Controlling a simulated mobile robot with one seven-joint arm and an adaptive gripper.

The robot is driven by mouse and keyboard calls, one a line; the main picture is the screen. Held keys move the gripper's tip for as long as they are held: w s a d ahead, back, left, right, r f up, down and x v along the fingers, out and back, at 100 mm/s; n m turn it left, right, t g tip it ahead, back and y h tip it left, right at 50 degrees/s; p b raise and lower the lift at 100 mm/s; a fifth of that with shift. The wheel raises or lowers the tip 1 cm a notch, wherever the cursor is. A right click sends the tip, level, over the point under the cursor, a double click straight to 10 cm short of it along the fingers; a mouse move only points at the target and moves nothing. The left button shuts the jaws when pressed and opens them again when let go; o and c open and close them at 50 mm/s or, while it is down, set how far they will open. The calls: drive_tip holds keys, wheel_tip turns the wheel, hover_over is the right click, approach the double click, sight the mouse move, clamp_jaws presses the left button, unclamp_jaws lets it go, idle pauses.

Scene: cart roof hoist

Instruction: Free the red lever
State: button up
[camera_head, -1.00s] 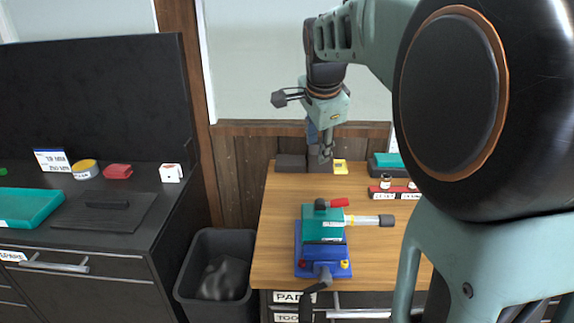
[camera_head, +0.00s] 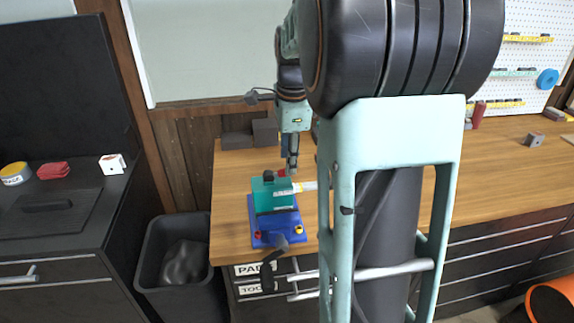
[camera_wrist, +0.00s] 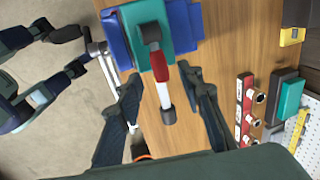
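A teal block on a blue base (camera_head: 262,224) stands near the left front of the wooden bench. The red lever (camera_wrist: 159,66) runs from a dark pivot on top of the teal block (camera_wrist: 183,25). A pale rod with a dark end (camera_wrist: 168,115) lies in line beyond it. In the head view only a bit of the red lever (camera_head: 283,172) shows behind my gripper (camera_head: 292,176). In the wrist view my gripper (camera_wrist: 163,74) is open, its fingers on either side of the lever and rod, apart from them. Whether anything holds the lever cannot be seen.
A black bin (camera_head: 172,270) stands left of the bench. A dark crank handle (camera_head: 270,270) hangs at the bench front. A red rack with small parts (camera_wrist: 243,110) and a teal-topped box (camera_wrist: 290,100) lie to the right in the wrist view. My arm hides the bench middle.

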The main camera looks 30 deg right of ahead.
sight(281, 174)
drive_tip(key=shift+w+d+f, duration=0.1)
drive_tip(key=shift+w+f, duration=0.1)
drive_tip(key=shift+f, duration=0.7)
drive_tip(key=shift+w+f, duration=0.15)
drive_tip(key=shift+f, duration=0.7)
clamp_jaws()
